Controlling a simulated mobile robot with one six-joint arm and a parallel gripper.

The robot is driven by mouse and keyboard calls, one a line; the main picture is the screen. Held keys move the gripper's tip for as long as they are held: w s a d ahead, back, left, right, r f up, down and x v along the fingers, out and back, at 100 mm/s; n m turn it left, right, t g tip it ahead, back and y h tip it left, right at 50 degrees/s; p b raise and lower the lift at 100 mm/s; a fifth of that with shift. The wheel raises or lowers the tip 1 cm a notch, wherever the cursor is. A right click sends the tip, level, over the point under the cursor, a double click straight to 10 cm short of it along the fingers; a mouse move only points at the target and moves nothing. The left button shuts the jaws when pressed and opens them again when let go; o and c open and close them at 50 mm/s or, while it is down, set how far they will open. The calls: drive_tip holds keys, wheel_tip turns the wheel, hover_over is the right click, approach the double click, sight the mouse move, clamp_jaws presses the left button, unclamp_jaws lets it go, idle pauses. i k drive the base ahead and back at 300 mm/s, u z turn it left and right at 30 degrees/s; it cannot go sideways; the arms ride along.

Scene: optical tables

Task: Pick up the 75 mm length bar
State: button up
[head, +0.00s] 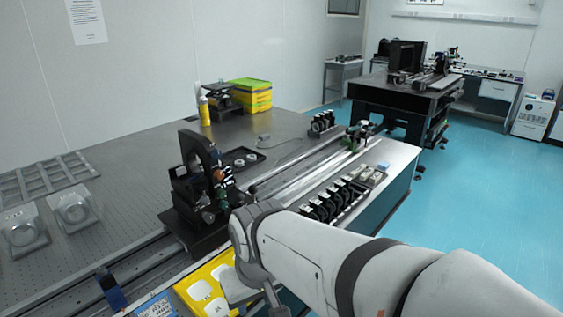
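I cannot make out a 75 mm length bar in the head view. A yellow tray or panel with white rounded patches (195,293) lies at the bottom centre, partly covered by my arm. A blue labelled item (156,307) is beside it at the bottom edge. My arm reaches in from the lower right and bends down near the front of the table. My gripper is not visible, so I cannot see whether it holds anything.
A perforated optical table (130,165) fills the left. A black optical mount (197,160) stands near the middle, by long metal rails (305,172). Several black mounts (325,203) line the right edge. Yellow-green boxes (250,95) sit behind. Blue floor (460,210) is open at right.

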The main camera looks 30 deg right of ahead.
sight(378, 176)
drive_tip(key=k, duration=1.2)
drive_tip(key=z, duration=0.35)
drive_tip(key=i, duration=0.8)
drive_tip(key=z, duration=0.9)
drive_tip(key=i, duration=0.5)
drive_tip(key=z, duration=0.8)
drive_tip(key=k, duration=1.1)
drive_tip(key=z, duration=0.75)
drive_tip(key=i, duration=1.6)
drive_tip(key=u, duration=1.1)
drive_tip(key=i, duration=1.35)
drive_tip(key=u, duration=0.9)
